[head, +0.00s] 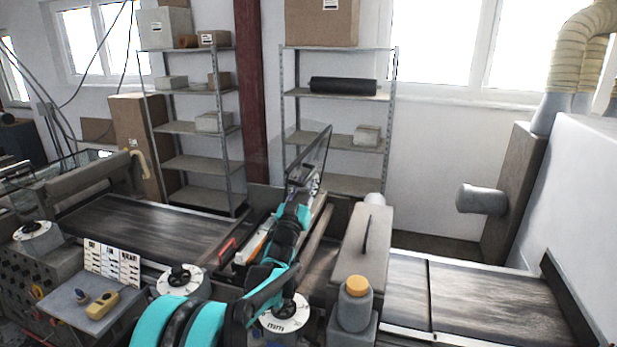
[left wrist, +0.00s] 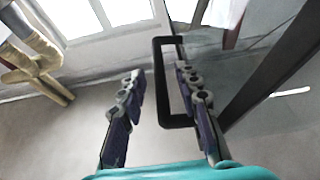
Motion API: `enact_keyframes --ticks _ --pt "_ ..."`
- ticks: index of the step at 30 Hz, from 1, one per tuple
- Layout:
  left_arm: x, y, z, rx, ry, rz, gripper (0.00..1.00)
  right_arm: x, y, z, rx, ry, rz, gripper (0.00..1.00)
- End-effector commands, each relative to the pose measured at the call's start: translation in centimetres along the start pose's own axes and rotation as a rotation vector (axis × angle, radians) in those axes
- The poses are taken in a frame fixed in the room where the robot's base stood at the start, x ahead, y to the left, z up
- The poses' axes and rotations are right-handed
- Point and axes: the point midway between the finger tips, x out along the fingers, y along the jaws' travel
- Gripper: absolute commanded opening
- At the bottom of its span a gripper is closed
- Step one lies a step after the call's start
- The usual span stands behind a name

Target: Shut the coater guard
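The coater guard (head: 317,152) is a clear panel with a dark frame. It stands raised and tilted over the conveyor in the middle of the head view. In the left wrist view its dark frame bar (left wrist: 268,72) runs diagonally at the right. A dark rectangular loop handle (left wrist: 158,85) shows there in front of my left gripper (left wrist: 160,98). The gripper is open, with the handle's near bar seen between its fingers and the right finger overlapping the loop. I cannot tell whether they touch. In the head view my left gripper (head: 303,185) is at the guard's lower part. My right gripper is out of view.
The conveyor belt (head: 150,225) continues at the right (head: 490,300). A grey housing (head: 362,240) and an orange-capped bottle (head: 355,303) stand right of my arm. A control box with a yellow pendant (head: 102,304) is at the lower left. Metal shelves (head: 335,95) stand behind.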

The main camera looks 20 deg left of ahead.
Motion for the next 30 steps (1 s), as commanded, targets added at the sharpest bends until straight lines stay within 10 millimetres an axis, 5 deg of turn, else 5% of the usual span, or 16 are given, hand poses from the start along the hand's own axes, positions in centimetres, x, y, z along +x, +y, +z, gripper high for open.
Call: enact_keyframes --ticks 6,14,19,30 --pt "2.2 0.0 0.0 0.001 0.0 0.0 0.33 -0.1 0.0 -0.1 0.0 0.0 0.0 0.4" --pt "2.4 0.0 0.0 0.001 -0.001 0.0 0.33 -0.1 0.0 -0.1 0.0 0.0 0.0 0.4" --pt "2.4 0.0 0.0 0.001 -0.001 -0.001 0.0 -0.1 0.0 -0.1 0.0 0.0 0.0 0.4" --pt "1.9 -0.6 -0.4 -0.017 -0.001 -0.009 0.0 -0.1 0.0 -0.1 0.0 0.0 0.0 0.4"
